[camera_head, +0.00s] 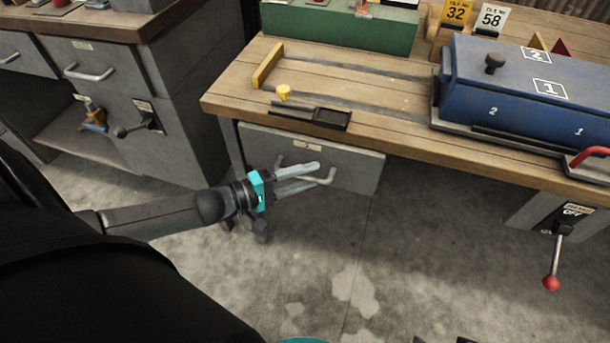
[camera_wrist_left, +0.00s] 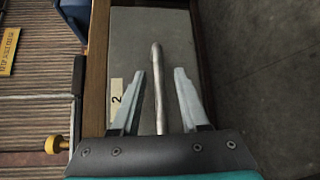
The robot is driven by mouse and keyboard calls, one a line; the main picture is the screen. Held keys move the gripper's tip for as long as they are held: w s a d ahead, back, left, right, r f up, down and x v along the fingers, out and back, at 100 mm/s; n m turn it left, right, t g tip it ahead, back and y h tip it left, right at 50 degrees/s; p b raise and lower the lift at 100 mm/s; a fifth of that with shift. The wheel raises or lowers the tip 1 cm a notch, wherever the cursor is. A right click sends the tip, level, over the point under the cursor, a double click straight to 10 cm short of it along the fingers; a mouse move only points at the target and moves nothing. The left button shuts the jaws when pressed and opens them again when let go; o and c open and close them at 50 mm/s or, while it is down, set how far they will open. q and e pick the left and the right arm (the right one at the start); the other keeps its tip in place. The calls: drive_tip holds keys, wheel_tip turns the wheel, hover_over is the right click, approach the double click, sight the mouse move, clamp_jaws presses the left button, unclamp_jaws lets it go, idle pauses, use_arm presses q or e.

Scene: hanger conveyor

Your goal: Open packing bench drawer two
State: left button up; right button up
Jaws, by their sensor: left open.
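Drawer two (camera_head: 352,165) is a grey drawer front under the left part of the wooden packing bench, and it looks shut. In the left wrist view its front (camera_wrist_left: 135,30) carries a pale label with a "2" (camera_wrist_left: 116,100). Its metal bar handle (camera_head: 326,181) runs between my fingers in the left wrist view (camera_wrist_left: 157,60). My left gripper (camera_head: 316,174) is open, with one finger on each side of the handle. Contact between fingers and bar cannot be told; part of the handle is hidden behind the fingers in the head view.
On the bench top (camera_head: 390,125) are a dark tray (camera_head: 332,118), a yellow knob (camera_head: 284,92) and a blue box (camera_head: 520,85). A lever with a red knob (camera_head: 551,283) hangs at the right. A grey cabinet (camera_head: 125,80) stands left. The floor before the drawer is clear.

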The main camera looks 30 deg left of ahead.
use_arm(q)
clamp_jaws()
idle(1.4)
